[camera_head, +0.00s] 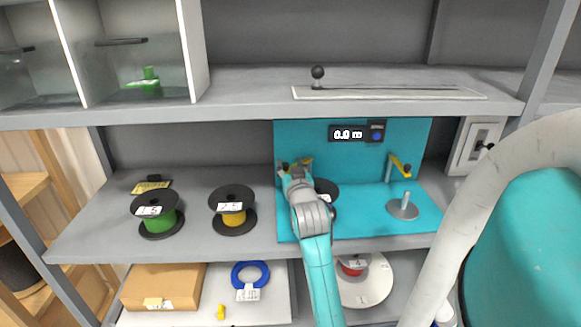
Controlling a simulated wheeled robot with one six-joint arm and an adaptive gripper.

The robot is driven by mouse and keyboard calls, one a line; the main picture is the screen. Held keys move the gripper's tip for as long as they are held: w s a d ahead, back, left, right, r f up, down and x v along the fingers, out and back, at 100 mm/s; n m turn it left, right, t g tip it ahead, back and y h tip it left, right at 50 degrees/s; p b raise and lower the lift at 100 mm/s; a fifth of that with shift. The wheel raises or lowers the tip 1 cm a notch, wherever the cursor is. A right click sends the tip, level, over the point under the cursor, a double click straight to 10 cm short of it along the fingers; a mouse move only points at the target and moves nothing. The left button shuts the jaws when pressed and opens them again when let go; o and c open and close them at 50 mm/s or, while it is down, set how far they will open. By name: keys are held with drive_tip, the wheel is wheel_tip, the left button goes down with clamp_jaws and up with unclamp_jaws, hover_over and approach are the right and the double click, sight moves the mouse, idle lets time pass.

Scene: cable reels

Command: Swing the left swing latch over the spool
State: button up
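The left swing latch (304,161) is a small yellow arm on the teal panel, partly hidden by my gripper. A black spool (326,187) stands on the teal base under the left latch, largely hidden behind my arm. My gripper (284,166) is at the left latch, at its left end. Whether it touches the latch, and whether its fingers are open or shut, is too small to tell.
A green-wire reel (155,214) and a yellow-wire reel (232,210) stand left on the grey shelf. A bare metal spindle (403,206) stands right on the teal base (362,222). A meter display (356,133) reads 0.0. The upper shelf (250,98) overhangs the space.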

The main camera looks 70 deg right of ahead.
drive_tip(key=v, duration=0.7)
drive_tip(key=shift+s+a, duration=0.15)
drive_tip(key=shift+a, duration=0.1)
idle(0.6)
